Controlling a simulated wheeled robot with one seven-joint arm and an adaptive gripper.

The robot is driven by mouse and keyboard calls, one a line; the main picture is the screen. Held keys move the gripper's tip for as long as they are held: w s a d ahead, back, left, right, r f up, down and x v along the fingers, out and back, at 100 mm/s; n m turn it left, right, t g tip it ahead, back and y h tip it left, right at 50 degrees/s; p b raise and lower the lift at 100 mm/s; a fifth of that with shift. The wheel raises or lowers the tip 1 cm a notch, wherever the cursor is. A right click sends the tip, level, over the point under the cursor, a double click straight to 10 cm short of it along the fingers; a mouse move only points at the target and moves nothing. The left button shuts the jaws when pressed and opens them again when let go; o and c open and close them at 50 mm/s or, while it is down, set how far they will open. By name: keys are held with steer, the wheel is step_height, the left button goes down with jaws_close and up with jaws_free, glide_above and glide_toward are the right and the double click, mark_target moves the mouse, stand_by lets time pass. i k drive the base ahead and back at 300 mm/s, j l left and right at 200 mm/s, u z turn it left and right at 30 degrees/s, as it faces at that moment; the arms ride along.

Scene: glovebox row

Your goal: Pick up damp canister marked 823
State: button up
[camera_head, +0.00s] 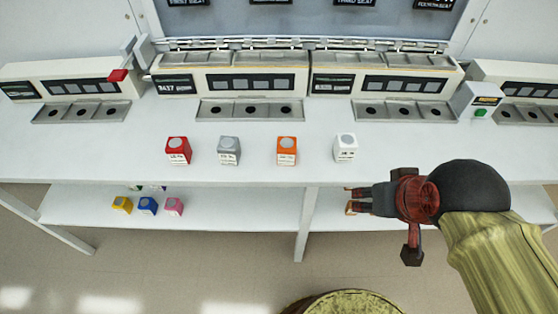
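Four small block-shaped canisters with round grey lids and white labels stand in a row on the white bench: red (178,151), grey (228,151), orange (287,151) and white (345,148). Yellow (122,205), blue (147,206) and pink (173,207) canisters stand on the lower shelf at left, with others partly hidden behind them. The label print is too small to read, so I cannot tell which is 823 or damp. My gripper (349,199) is at the right, in front of the bench edge, pointing left.
Machines with dark panels and grey three-hole trays (250,110) line the back of the bench (110,155). A box with a green button (480,112) stands at right. The lower shelf (240,210) is clear in the middle.

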mark_target(178, 149)
steer(key=u, duration=1.45)
steer(key=i+j+z, duration=0.15)
steer(key=j+z, duration=0.3)
steer(key=j, duration=0.8)
steer(key=j+z, duration=0.45)
steer(key=j, duration=0.85)
